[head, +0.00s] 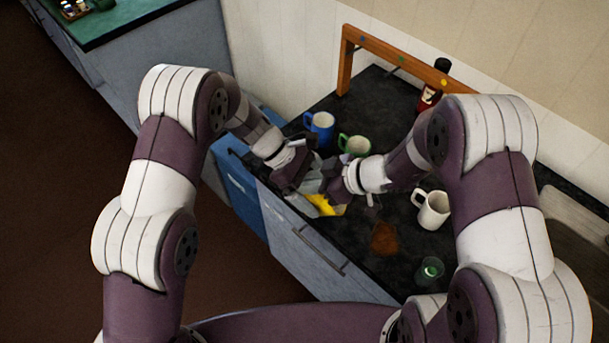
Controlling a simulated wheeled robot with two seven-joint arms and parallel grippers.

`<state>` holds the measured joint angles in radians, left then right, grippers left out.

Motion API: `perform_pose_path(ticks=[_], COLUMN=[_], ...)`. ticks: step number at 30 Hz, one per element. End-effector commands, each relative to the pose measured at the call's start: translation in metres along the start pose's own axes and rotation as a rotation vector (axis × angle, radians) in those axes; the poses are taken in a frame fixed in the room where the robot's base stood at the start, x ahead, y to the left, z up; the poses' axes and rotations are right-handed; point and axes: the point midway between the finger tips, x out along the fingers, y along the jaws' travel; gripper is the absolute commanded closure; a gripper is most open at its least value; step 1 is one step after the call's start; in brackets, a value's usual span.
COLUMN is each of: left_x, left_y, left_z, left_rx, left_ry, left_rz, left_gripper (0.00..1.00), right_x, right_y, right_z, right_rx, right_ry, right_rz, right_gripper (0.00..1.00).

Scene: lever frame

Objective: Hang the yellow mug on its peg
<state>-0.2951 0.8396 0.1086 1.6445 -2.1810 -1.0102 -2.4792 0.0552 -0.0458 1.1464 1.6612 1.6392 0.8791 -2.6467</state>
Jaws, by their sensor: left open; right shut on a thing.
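The yellow mug (325,205) is near the front edge of the dark counter, mostly hidden behind my grippers. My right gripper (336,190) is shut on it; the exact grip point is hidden. My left gripper (300,184) is open right beside it; whether it touches the mug cannot be told. A wooden frame (395,56) stands at the back by the wall, with blue, green and yellow (443,82) marks along its top bar.
A blue mug (320,126) and a green mug (355,145) stand behind my grippers. A white mug (433,210), a dark bottle with a red label (429,98), a green glass (429,270) and a brown patch (384,238) are to the right. Bare counter (370,95) lies below the frame.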

Motion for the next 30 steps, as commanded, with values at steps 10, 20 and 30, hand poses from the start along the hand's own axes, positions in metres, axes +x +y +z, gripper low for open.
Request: perform_pose_path(ticks=[10,20,30], left_x=[0.002,0.001,0.0], left_y=[0.0,0.002,0.003], left_z=[0.0,0.0,0.0], left_rx=[-0.001,0.0,0.002], left_ry=[0.0,0.001,0.003], left_rz=[0.0,0.005,0.011], left_gripper=[0.28,0.71,0.71], right_x=[0.0,0.0,-0.035], right_y=[0.0,-0.001,-0.001], right_z=[0.0,0.001,0.001], right_rx=[-0.001,0.001,0.003], right_ry=[0.001,0.0,0.001], right_rz=[0.0,-0.004,0.0], right_gripper=[1.0,0.55,0.55])
